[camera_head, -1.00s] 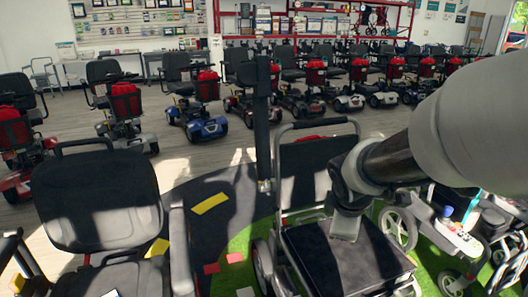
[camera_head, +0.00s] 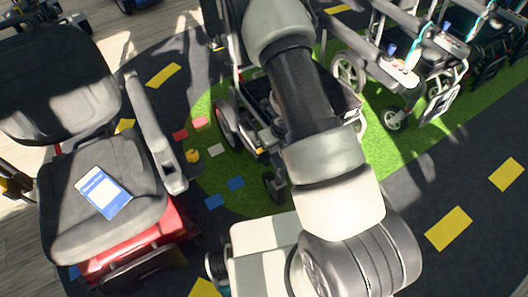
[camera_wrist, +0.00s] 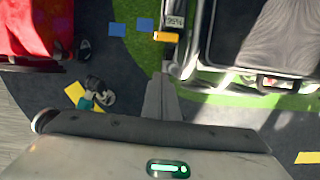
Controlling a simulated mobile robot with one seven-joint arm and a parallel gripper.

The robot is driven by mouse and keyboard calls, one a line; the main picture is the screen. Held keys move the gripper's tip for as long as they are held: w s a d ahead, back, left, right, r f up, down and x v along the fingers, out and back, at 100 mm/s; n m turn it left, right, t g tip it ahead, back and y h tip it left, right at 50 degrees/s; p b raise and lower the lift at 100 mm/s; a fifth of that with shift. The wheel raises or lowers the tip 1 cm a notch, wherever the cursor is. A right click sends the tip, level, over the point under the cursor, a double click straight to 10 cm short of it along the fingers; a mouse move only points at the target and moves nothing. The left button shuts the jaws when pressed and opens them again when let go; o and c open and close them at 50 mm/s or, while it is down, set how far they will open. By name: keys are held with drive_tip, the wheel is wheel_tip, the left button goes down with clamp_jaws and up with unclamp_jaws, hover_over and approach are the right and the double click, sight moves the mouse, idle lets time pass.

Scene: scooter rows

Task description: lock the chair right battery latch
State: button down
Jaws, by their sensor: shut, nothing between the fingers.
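The folding chair's metal frame (camera_head: 232,120) stands on the green patch in the head view, partly hidden behind my arm. Its tubing (camera_wrist: 188,62) and dark seat (camera_wrist: 280,30) show at the upper right of the wrist view. A small orange piece (camera_wrist: 166,36), possibly the battery latch, is beside the tubing, under a numbered label (camera_wrist: 174,20). I cannot tell whether it is locked. My gripper (camera_wrist: 162,78) is shut and empty, its fingertips just below the orange piece in the picture and close to the tubing. I cannot tell whether they touch. In the head view my arm hides the gripper.
A red scooter (camera_head: 140,245) with a black seat (camera_head: 100,200) and a blue-and-white card (camera_head: 103,192) stands at left. Coloured squares lie on the floor.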

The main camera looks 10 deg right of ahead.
drive_tip(key=shift+s+f, duration=0.25)
drive_tip(key=shift+f, duration=0.1)
drive_tip(key=shift+w+a+f+b, duration=0.4)
drive_tip(key=shift+w+f, duration=0.65)
drive_tip(key=shift+f, duration=0.55)
drive_tip(key=shift+w+a+f+b, duration=0.4)
drive_tip(key=shift+w+f, duration=0.6)
drive_tip(key=shift+f, duration=0.6)
drive_tip(key=shift+w+a+f+b, duration=0.25)
drive_tip(key=shift+w+f+b, duration=0.25)
drive_tip(key=shift+w+f, duration=0.85)
drive_tip(key=shift+s+f, duration=0.2)
drive_tip(key=shift+s, duration=0.05)
